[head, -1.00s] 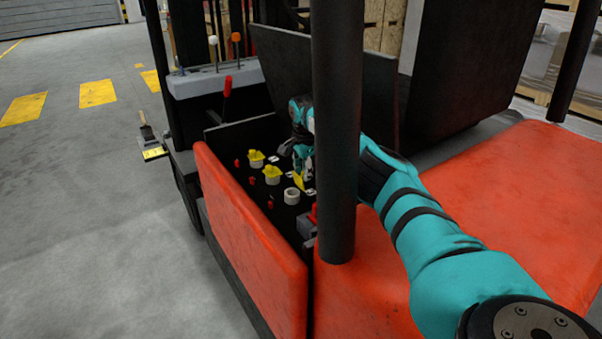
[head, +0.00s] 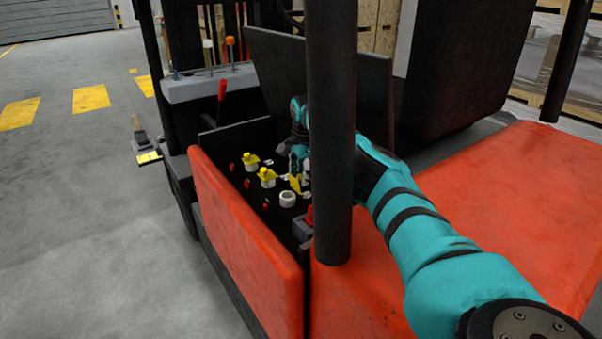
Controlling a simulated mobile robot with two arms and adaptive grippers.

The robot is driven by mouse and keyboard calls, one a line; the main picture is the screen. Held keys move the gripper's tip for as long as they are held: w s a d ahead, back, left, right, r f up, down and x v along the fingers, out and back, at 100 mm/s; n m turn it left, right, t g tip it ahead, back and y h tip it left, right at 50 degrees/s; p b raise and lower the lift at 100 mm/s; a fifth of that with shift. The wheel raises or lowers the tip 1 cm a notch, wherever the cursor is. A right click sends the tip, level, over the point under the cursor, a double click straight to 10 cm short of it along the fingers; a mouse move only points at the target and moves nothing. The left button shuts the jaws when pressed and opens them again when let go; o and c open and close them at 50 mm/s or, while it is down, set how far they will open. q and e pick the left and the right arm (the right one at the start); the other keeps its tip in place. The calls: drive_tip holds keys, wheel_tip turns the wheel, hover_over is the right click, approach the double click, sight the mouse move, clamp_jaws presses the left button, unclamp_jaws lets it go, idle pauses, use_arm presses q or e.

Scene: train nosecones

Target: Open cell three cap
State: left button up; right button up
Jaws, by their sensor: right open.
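The battery top (head: 270,145) in the red truck's open bay carries a row of cells. Two cells at the far end have yellow caps that sit on them, the first cap (head: 250,161) and the second cap (head: 266,176). The nearest cell shows a bare white ring (head: 287,199), open on top. A yellow cap (head: 295,184) stands tilted beside that ring, on its far right side. My right gripper (head: 300,163) is open just above this tilted cap, partly hidden by the black post. I cannot tell whether it touches the cap. My left gripper is not in view.
The black post (head: 331,130) stands close in front of my right arm. A raised dark lid (head: 370,95) is behind the bay, and the red side panel (head: 245,240) borders it in front. Small red plugs (head: 265,206) and a red lever (head: 222,90) are near.

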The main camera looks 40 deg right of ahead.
wheel_tip(320, 180, up, 7)
drive_tip(key=s, duration=0.1)
drive_tip(key=shift+a+r, duration=0.15)
drive_tip(key=shift+a, duration=0.05)
drive_tip(key=shift+s, duration=0.15)
